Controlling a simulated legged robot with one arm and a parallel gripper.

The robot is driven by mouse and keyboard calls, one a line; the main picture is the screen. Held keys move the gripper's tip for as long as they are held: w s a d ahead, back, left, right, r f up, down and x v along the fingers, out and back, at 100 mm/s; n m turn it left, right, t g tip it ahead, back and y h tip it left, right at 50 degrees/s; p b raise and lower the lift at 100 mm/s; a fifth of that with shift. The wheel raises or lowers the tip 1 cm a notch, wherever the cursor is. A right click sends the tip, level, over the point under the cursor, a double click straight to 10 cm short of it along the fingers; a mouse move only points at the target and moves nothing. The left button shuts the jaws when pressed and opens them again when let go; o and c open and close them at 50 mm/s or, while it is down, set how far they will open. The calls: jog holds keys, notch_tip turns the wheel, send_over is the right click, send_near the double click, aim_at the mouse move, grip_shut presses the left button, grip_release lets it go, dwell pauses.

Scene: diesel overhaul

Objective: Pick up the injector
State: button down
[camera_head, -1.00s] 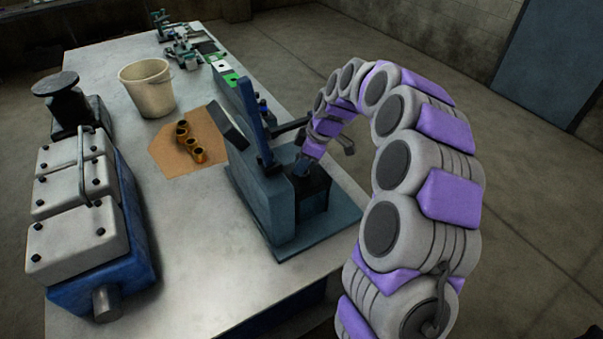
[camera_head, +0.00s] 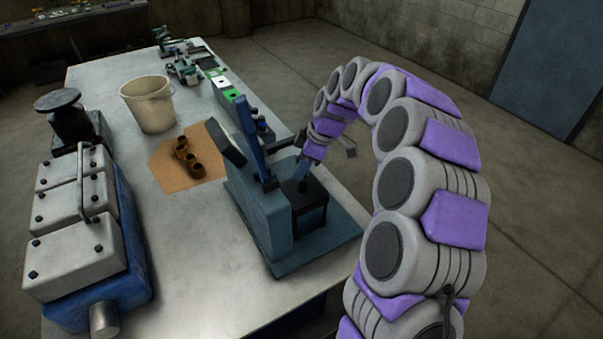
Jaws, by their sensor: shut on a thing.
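My gripper (camera_head: 305,172) points down over the dark block of the blue-grey test stand (camera_head: 262,205), near the table's right edge. It is shut on the injector (camera_head: 302,186), of which only a small, dark, slim part shows below the fingers. The rest of the injector is hidden by the gripper. I cannot tell whether its lower end is clear of the block or still inside it.
The stand's blue upright lever (camera_head: 247,130) rises just left of my gripper. A cream bucket (camera_head: 150,106), brown cardboard with several brass rings (camera_head: 183,178), and a blue-and-grey engine block (camera_head: 85,230) stand further left. Bare tabletop (camera_head: 200,270) lies in front.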

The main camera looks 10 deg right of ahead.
notch_tip(320, 180, up, 13)
jog(key=p, duration=0.2)
jog(key=shift+r, duration=0.15)
jog(key=c, duration=1.4)
grip_release()
grip_shut()
